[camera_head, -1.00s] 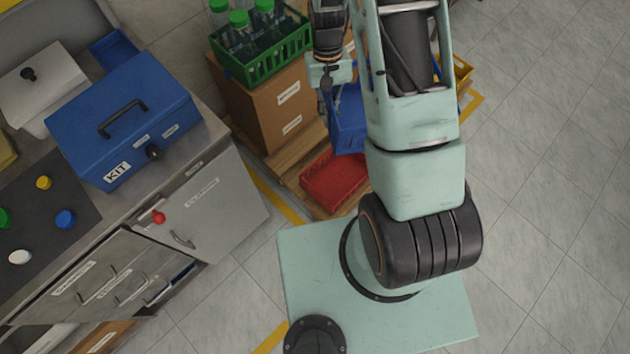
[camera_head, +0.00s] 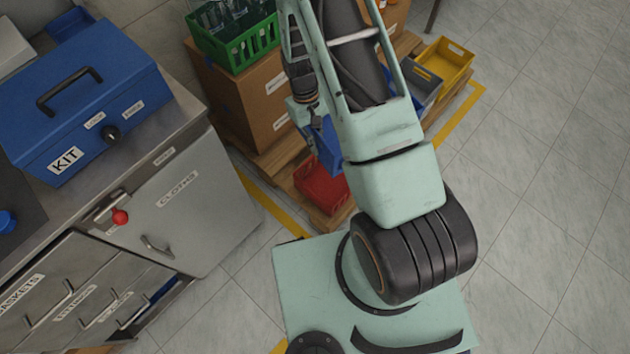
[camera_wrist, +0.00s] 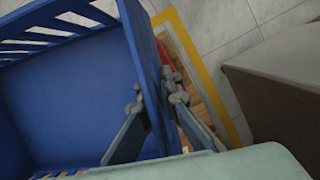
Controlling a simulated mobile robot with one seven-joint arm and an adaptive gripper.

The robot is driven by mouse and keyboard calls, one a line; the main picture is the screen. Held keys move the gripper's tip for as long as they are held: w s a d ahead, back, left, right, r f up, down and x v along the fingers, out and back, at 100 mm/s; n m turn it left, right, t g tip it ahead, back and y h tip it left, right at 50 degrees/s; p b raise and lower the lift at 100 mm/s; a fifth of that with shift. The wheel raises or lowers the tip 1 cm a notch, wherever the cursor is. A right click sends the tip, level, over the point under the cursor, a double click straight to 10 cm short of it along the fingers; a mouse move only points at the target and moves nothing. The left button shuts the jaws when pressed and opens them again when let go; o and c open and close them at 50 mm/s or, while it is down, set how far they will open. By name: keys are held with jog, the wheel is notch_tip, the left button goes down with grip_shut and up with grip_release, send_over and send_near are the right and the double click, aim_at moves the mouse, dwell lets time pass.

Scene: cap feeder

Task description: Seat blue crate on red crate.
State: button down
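The blue crate (camera_head: 327,148) hangs beneath my arm in the head view, partly hidden by it. In the wrist view the blue crate (camera_wrist: 65,95) fills the left side, with slatted walls. My gripper (camera_wrist: 157,96) straddles one crate wall, one finger inside and one outside, and looks shut on it. The red crate (camera_head: 320,187) lies on the wooden pallet, just below the blue crate in the head view. Only a red sliver (camera_wrist: 164,56) of it shows beyond the wall in the wrist view. The gap between the two crates cannot be judged.
A green bottle crate (camera_head: 235,45) stands on a cardboard box (camera_head: 235,100) on the pallet (camera_head: 275,160). A grey crate (camera_head: 420,85) and a yellow crate (camera_head: 445,65) stand to the right. A steel cabinet (camera_head: 190,205) with a blue kit box (camera_head: 85,95) is at left. Floor at right is clear.

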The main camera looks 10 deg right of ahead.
notch_tip(320, 180, down, 19)
jog(key=n+b, duration=0.3)
jog(key=b, duration=1.3)
send_over(315, 193)
jog(key=shift+h, duration=0.4)
jog(key=shift+w+f, duration=0.15)
jog(key=shift+f, duration=3.25)
jog(key=shift+f+b, duration=0.95)
jog(key=shift+b, duration=0.3)
jog(key=shift+d, duration=0.1)
jog(key=c, duration=2.1)
grip_release()
jog(key=v, duration=1.2)
jog(key=shift+s, duration=0.3)
